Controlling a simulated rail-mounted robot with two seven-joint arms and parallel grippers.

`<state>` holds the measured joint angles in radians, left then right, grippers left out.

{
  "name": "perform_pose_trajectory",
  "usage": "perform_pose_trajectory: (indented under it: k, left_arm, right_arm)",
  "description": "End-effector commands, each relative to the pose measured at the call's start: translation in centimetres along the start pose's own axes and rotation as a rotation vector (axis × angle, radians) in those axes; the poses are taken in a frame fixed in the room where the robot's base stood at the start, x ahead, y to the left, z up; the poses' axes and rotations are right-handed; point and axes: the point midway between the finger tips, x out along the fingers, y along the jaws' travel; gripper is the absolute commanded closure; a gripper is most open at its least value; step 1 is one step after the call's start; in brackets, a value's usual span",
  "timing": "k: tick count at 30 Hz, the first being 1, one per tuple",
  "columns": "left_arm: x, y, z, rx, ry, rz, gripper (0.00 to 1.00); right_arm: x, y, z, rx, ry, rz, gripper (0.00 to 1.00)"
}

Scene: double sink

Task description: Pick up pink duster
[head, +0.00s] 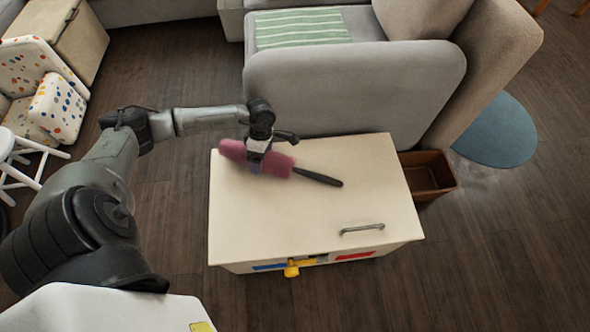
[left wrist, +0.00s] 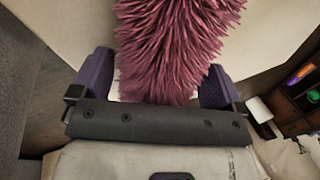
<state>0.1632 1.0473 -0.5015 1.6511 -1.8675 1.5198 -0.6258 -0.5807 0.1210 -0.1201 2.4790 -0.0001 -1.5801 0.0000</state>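The pink duster (head: 232,151) lies across the cream cabinet top, its fluffy head to the left and its dark handle pointing right. My left gripper (head: 257,160) is down over the fluffy head from above and hides its middle. In the left wrist view the pink fluff (left wrist: 172,45) fills the space between the two purple fingers of my left gripper (left wrist: 158,75). The fingers stand wide apart, one on each side of the fluff. The fingertips' contact with the duster's core is hidden. My right gripper is not in view.
The cream cabinet (head: 300,225) has a metal handle (head: 362,228) on top and a yellow piece (head: 293,270) at its front edge. A grey sofa (head: 350,90) stands close behind it. A brown box (head: 428,174) sits to its right. The cabinet top's front is mostly clear.

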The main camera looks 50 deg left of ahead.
Motion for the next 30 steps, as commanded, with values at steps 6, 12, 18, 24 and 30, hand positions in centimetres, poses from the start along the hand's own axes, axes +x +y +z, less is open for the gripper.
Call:
perform_pose_trajectory:
  k: [6,12,18,24,30]
  left_arm:
    - [0.0,0.0,0.0,0.0,0.0,0.0,0.27]
    - [0.0,0.0,0.0,0.0,0.0,0.0,0.46]
    - [0.0,0.0,0.0,0.0,0.0,0.0,0.61]
    - [-0.1,0.0,0.0,0.0,0.0,0.0,0.61]
    - [-1.2,-0.4,0.0,0.001,0.0,0.001,0.61]
  right_arm:
    - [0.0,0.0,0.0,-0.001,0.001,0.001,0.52]
    - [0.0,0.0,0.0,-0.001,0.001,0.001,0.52]
    - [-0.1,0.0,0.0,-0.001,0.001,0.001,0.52]
    - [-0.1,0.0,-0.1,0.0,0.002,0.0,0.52]
    - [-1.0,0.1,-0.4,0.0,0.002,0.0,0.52]
